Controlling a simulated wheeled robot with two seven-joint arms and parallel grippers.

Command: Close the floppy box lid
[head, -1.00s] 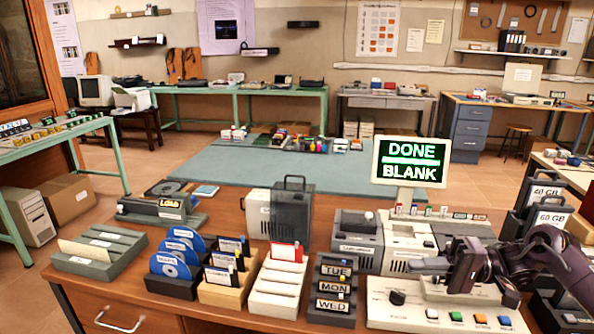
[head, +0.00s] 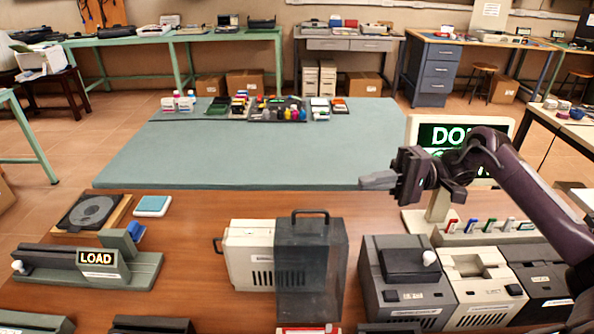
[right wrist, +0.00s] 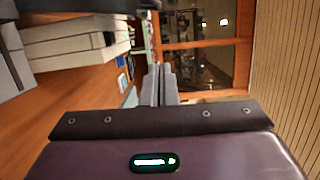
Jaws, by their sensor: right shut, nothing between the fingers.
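A smoky, see-through dark case with a black handle (head: 310,270) stands upright on the wooden desk in the head view. A cream vented box (head: 248,254) stands against its left side; I cannot tell whether the two are joined as box and lid. My right gripper (head: 378,180) is raised to the right of and beyond the dark case, apart from it, pointing left. Its fingers (right wrist: 158,86) are shut and empty in the right wrist view. My left gripper is not in view.
A grey drive unit with a white knob (head: 405,280) stands right of the case, beside cream and dark units. A lit sign (head: 445,135) stands behind my right arm. A LOAD device (head: 95,262) is at left. Bare desk lies between it and the cream box.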

